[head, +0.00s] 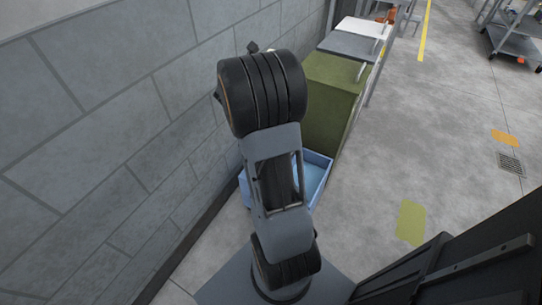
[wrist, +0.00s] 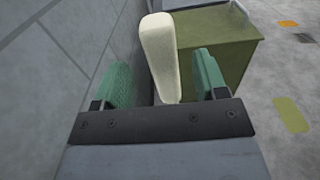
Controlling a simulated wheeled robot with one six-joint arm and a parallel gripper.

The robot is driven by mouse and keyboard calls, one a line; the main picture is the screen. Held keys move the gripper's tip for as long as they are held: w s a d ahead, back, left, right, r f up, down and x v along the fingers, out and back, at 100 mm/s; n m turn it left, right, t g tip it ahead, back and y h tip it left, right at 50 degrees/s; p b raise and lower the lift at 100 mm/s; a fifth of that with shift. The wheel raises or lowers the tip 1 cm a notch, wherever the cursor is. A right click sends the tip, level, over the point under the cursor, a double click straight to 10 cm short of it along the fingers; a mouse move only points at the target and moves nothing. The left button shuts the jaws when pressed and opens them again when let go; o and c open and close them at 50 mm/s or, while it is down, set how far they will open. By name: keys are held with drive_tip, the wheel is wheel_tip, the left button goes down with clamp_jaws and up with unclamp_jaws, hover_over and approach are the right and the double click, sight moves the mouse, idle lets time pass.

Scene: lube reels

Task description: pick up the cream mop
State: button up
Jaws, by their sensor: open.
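A cream upright piece (wrist: 160,50), which looks like part of the cream mop, stands in the wrist view between the two green finger pads of my gripper (wrist: 163,82). The pads are apart and my gripper is open and empty. The lower end of the cream piece is hidden behind my gripper's dark front plate. In the head view my arm covers the area, and I cannot make out the cream mop there.
A grey block wall (head: 110,120) runs close along the left. A green cabinet (head: 333,100) stands ahead, also in the wrist view (wrist: 215,45). A blue bin (head: 319,180) sits on the floor before it, partly behind my arm. Open floor (head: 430,130) lies to the right.

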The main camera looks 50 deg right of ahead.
drive_tip(key=shift+x, duration=2.25)
drive_tip(key=shift+c, duration=0.2)
drive_tip(key=c, duration=1)
drive_tip(key=shift+r, duration=0.1)
drive_tip(key=shift+c, duration=0.7)
drive_tip(key=shift+r, duration=0.1)
